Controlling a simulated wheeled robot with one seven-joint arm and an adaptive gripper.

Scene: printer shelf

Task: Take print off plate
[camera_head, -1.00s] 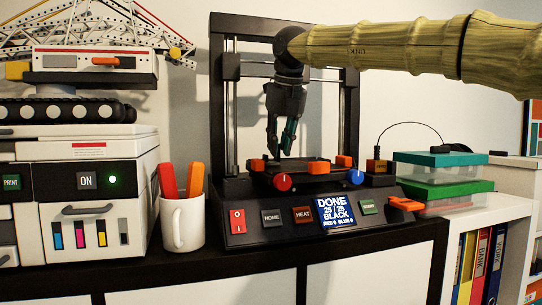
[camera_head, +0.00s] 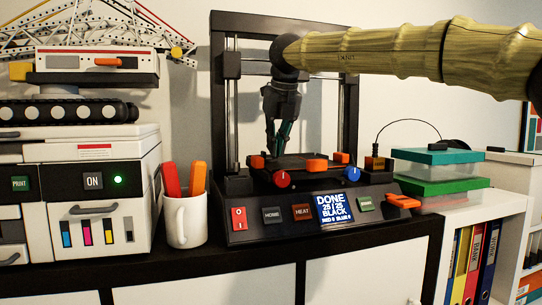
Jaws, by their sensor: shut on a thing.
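The black 3D printer (camera_head: 310,210) stands on the dark cabinet top, and its display (camera_head: 333,210) reads "DONE". Its dark build plate (camera_head: 297,163) has orange clips at its edges, a red knob (camera_head: 282,179) and a blue knob (camera_head: 352,174). My gripper (camera_head: 277,152) hangs down inside the printer frame, fingers just over the left part of the plate. The fingers are close together, shut on the print. The print is small and dark and mostly hidden between the fingertips. I cannot tell whether it still touches the plate.
A white mug (camera_head: 184,222) with red and orange sticks stands left of the printer. A white office printer (camera_head: 75,205) is farther left. Teal-lidded (camera_head: 437,156) and green-lidded (camera_head: 440,187) boxes are at right. The printer's upright frame (camera_head: 219,110) surrounds my gripper.

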